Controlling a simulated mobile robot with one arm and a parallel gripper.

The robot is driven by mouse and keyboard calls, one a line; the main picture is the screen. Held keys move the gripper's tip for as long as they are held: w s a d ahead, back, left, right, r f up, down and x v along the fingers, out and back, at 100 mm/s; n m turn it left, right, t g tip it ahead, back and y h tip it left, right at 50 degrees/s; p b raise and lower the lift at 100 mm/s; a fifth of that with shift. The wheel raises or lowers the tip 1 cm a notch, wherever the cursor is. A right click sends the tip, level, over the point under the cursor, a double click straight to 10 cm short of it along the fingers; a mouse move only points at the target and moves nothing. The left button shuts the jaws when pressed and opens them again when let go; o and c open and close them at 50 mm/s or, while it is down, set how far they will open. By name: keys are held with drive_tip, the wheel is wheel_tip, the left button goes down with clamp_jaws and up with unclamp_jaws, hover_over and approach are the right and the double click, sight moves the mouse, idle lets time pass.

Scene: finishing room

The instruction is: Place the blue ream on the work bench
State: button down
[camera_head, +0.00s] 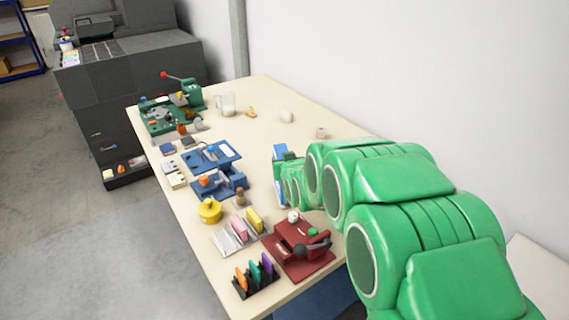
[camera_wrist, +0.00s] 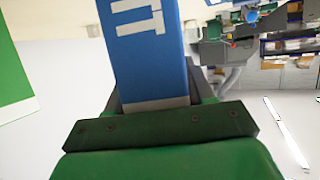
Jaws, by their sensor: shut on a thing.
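The blue ream (camera_wrist: 153,45), blue with white lettering and a pale end, stands out from between my jaws in the wrist view. My gripper (camera_wrist: 158,100) is shut on it. In the head view a small part of the blue ream (camera_head: 279,151) shows past the gripper (camera_head: 283,172), and my green arm hides much of that area. The work bench (camera_head: 262,98) is a long cream-topped table along the white wall. The ream appears over its right half in the picture; I cannot tell its height or whether it touches the top.
A green press (camera_head: 172,112), a blue device (camera_head: 215,170), a yellow pot (camera_head: 209,211), a card rack (camera_head: 238,232) and a dark red device (camera_head: 300,247) line the bench's left and near side. The bench's middle is mostly clear.

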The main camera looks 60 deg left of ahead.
drive_tip(key=shift+f, duration=0.3)
drive_tip(key=shift+c, duration=2.1)
unclamp_jaws()
drive_tip(key=v, duration=1.2)
drive_tip(key=shift+w, duration=0.1)
